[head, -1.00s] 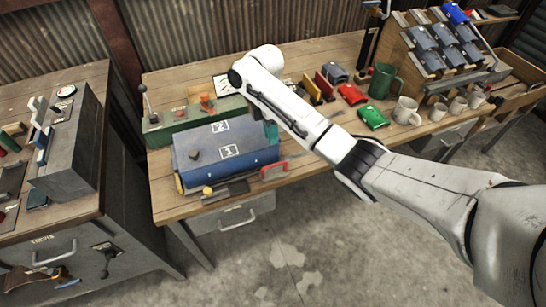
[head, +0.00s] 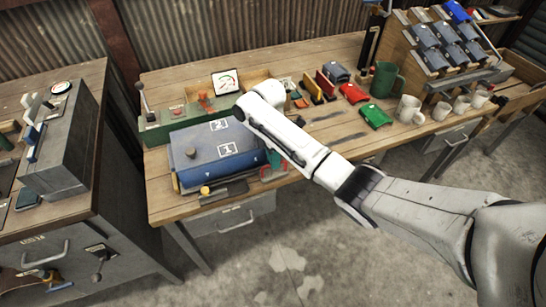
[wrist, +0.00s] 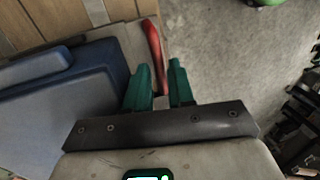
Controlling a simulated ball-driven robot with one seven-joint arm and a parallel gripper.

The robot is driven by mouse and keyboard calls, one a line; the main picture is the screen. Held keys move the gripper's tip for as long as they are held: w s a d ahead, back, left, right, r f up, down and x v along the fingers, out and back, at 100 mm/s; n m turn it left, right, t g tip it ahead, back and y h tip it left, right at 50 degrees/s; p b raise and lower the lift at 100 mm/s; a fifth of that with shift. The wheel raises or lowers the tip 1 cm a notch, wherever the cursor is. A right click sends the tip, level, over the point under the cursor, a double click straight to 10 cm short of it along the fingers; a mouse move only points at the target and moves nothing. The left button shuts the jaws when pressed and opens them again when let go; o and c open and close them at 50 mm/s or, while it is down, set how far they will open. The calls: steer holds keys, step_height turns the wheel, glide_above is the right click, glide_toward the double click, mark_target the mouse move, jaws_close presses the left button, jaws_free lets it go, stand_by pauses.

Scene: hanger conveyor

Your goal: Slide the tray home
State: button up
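The blue case (head: 216,155), marked 1 and 2, sits on the bench; its blue edge also shows in the wrist view (wrist: 60,95). A grey tray-like panel (wrist: 112,40) lies beside it in the wrist view, with a red handle (wrist: 153,45) along its right edge. In the head view the handle (head: 267,174) shows only partly, behind my gripper. My gripper (wrist: 161,88) has two green fingers, apart, at the near end of the handle. The handle's near end shows in the gap between them; I cannot tell whether they touch it.
A green box (head: 180,125) with a lever and a gauge (head: 226,82) stand behind the case. A grey cabinet (head: 60,150) stands left, past a floor gap.

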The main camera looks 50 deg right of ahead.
steer(key=shift+c, duration=0.4)
jaws_close()
steer(key=shift+d, duration=0.1)
